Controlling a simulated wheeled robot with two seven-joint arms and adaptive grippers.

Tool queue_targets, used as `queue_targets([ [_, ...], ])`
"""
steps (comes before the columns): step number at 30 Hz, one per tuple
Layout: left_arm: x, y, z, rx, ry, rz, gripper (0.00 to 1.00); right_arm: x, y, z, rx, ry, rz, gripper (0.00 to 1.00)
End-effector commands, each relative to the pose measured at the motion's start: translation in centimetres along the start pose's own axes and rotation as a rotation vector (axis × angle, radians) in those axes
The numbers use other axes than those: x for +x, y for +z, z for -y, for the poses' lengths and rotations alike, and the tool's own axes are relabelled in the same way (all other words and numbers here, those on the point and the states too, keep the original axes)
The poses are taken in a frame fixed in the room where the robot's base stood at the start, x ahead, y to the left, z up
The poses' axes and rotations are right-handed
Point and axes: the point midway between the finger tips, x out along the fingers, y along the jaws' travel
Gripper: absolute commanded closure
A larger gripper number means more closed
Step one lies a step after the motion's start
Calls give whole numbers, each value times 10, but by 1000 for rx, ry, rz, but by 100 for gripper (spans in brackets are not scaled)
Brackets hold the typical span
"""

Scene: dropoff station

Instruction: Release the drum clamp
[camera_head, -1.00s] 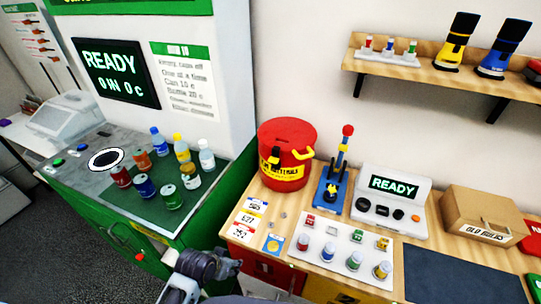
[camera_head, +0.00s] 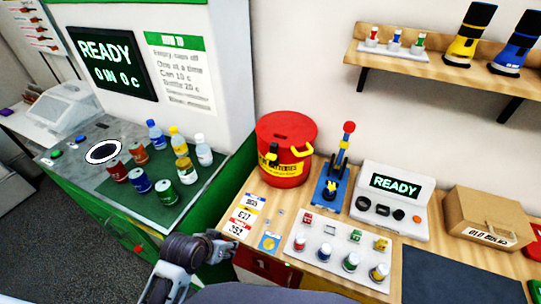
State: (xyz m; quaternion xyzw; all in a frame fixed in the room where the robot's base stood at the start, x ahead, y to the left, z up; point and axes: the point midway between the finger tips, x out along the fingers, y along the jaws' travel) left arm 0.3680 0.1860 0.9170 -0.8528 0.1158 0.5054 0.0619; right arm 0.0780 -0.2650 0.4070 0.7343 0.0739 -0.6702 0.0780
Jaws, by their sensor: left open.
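A red drum (camera_head: 287,138) with a yellow label and a yellow clamp lever (camera_head: 302,151) stands at the back left of the wooden bench. A dark and yellow catch (camera_head: 271,152) sits on its front left. The lid looks closed, though I cannot tell how the clamp is set. My left gripper (camera_head: 236,246) is open and empty, low in front of the bench's left end, below and left of the drum and apart from it. My right gripper does not show.
A blue press with a red-knobbed lever (camera_head: 336,175) stands right of the drum. A white tray of bulbs and vials (camera_head: 336,256), a READY tester (camera_head: 393,200) and a cardboard box (camera_head: 490,216) follow. Cards (camera_head: 241,214) lie in front of the drum. The green bottle machine (camera_head: 150,215) stands left.

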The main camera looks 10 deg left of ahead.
Motion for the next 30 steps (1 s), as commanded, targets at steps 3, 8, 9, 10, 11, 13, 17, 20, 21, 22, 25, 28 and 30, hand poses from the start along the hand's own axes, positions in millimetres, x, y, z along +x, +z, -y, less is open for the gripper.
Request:
queue_targets([
  [3,0,-4,-2,5,6,-19,50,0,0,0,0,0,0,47],
  [8,0,-10,-6,15,16,-50,50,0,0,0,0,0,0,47],
  [9,-1,-13,-8,18,20,-63,50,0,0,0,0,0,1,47],
  [10,-1,-14,-9,20,22,-71,50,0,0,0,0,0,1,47],
  [11,-1,-16,-10,22,25,-79,50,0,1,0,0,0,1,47],
  [13,-2,-20,-12,26,31,-100,50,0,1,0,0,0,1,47],
  [17,-4,-31,-19,40,45,-154,50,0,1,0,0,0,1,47],
  [20,-6,-43,-26,51,60,-211,50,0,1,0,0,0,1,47],
  [21,-8,-48,-29,57,67,-239,50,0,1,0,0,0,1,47],
  [22,-9,-53,-31,60,71,-262,50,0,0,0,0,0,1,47],
  [25,-14,-68,-38,72,84,-339,50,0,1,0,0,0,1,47],
  [28,-22,-83,-46,82,95,-422,50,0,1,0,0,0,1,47],
  [30,-28,-94,-51,86,102,-482,50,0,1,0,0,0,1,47],
])
